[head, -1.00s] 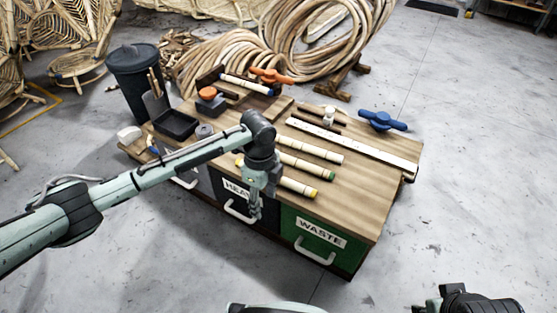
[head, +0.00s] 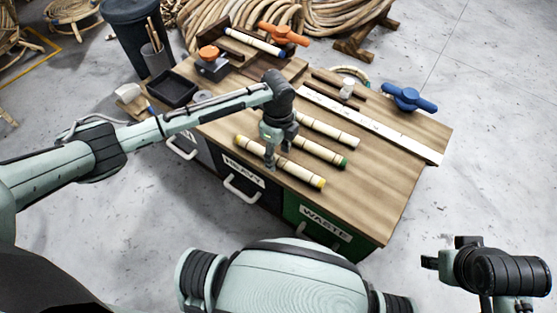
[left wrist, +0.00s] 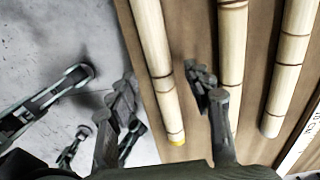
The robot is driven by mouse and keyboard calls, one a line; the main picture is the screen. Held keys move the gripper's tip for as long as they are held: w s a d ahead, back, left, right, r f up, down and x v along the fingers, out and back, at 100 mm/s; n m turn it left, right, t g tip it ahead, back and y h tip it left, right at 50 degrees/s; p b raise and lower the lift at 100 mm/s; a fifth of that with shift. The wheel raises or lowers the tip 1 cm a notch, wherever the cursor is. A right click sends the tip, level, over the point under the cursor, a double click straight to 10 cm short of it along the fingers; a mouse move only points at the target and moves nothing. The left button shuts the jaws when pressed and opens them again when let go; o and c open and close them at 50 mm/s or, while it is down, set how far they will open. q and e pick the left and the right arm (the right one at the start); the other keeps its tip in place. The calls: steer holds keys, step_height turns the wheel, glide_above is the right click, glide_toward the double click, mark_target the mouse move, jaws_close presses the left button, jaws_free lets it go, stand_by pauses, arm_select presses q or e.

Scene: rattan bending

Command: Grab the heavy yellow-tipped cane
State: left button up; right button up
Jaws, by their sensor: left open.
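The yellow-tipped cane (head: 304,174) lies near the front edge of the wooden bench top (head: 385,195). My left gripper (head: 279,158) is open over its middle, pointing down. In the left wrist view the yellow-tipped cane (left wrist: 156,60) runs between the two spread fingers of my left gripper (left wrist: 160,82), with gaps visible on both sides. I cannot tell how far the fingertips are above the bench top. My right gripper (head: 432,262) is at the lower right, away from the bench; its jaw state is unclear.
A green-tipped cane (head: 322,152) and another pale cane (head: 330,131) lie behind, roughly parallel. A long pale ruler (head: 370,123), a blue clamp (head: 408,97) and an orange clamp (head: 283,34) lie farther back. Drawers labelled HEAVY (head: 243,172) and WASTE (head: 325,224) face front.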

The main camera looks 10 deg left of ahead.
arm_select(q)
steer(key=shift+f, duration=0.85)
steer(key=shift+c, duration=0.4)
jaws_close()
steer(key=shift+w+r, duration=0.1)
